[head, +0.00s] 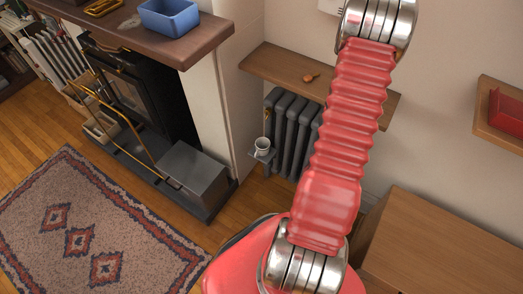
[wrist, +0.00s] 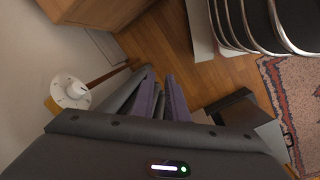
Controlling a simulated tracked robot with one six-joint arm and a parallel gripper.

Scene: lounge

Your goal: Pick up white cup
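My gripper (wrist: 161,76) shows in the wrist view as two dark fingers with purple pads. A narrow gap with wooden floor behind it lies between the tips, and nothing is held. In the head view only my red arm shows, and the gripper is hidden.
A grey radiator (head: 291,125) stands under a wooden wall shelf (head: 290,72). A grey box (head: 193,177) sits on the hearth in front of the black stove (head: 140,95). A wooden cabinet (head: 440,250) fills the lower right. A round white dial (wrist: 70,90) shows in the wrist view.

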